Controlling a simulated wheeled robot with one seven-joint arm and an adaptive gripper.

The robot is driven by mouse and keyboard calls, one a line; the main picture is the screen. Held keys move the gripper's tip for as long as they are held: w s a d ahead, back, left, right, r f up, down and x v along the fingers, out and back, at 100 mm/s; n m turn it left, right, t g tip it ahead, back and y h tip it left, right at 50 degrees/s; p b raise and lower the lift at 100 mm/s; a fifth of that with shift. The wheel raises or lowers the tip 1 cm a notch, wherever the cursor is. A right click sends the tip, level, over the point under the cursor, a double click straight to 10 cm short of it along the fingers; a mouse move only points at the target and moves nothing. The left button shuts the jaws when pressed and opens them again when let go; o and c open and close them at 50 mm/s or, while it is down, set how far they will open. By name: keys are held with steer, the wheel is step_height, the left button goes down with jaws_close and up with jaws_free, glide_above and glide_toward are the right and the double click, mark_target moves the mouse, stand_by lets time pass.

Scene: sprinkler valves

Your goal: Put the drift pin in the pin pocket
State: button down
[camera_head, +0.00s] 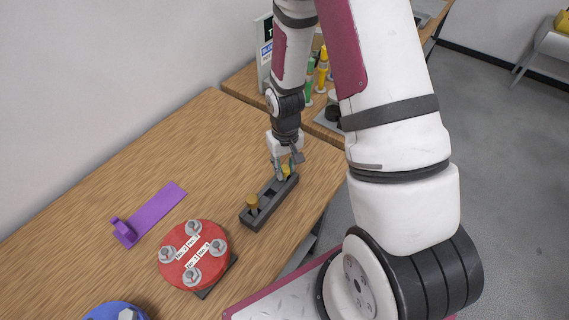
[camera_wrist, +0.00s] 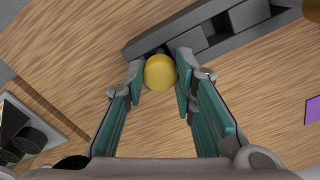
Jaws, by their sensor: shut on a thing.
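My gripper (camera_head: 287,172) is shut on a yellow round-topped pin, which I take to be the drift pin; it also shows between the fingertips in the wrist view (camera_wrist: 160,72). In the head view the gripper is at the far end of a dark grey block (camera_head: 266,212) with square pockets. The block also crosses the top of the wrist view (camera_wrist: 165,47). The pin's lower part is hidden, so I cannot tell whether it is inside the end pocket or above it. A second brass-coloured pin (camera_head: 252,202) stands at the block's near end.
A red disc with bolts and labels (camera_head: 207,233) lies left of the block. A purple piece (camera_head: 160,208) lies farther left. A blue round part (camera_head: 116,311) is at the bottom edge. Green and yellow items (camera_head: 322,66) and a sign stand behind. Bare wooden tabletop (camera_head: 190,130) surrounds the block.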

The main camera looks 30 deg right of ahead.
steer(key=shift+f, duration=0.25)
steer(key=c, duration=1.2)
jaws_free()
steer(key=shift+c, duration=0.2)
steer(key=shift+r, duration=0.2)
steer(key=shift+r+p, duration=1.5)
steer(key=shift+r, duration=2.85)
